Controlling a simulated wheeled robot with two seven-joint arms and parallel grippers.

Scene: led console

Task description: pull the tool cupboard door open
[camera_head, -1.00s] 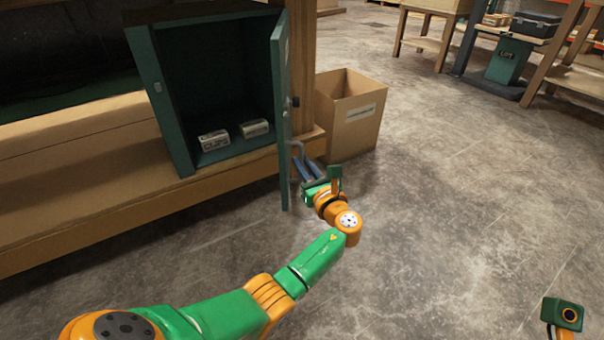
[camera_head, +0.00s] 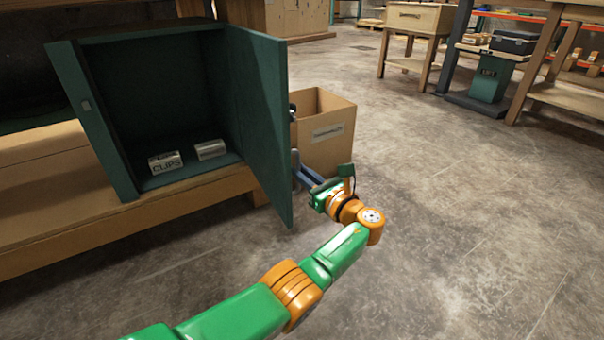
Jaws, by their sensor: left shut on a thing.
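The green tool cupboard (camera_head: 92,115) stands on a wooden bench at the left, its front open to view. Its door (camera_head: 258,125) is hinged on the right side and stands swung out, with its inner face showing. My left gripper (camera_head: 300,176) is at the outer side of the door, near its free edge, shut on the handle. The door's edge hides the fingertips and most of the handle. Inside the cupboard are a box marked CLIPS (camera_head: 165,162) and a second small pale box (camera_head: 211,149). My right gripper is not in view.
An open cardboard box (camera_head: 327,135) stands behind my left gripper, right of the door. The wooden bench (camera_head: 60,235) runs under the cupboard. Wooden tables and a green bin (camera_head: 490,79) are at the back right. The concrete floor (camera_head: 460,200) at the right is clear.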

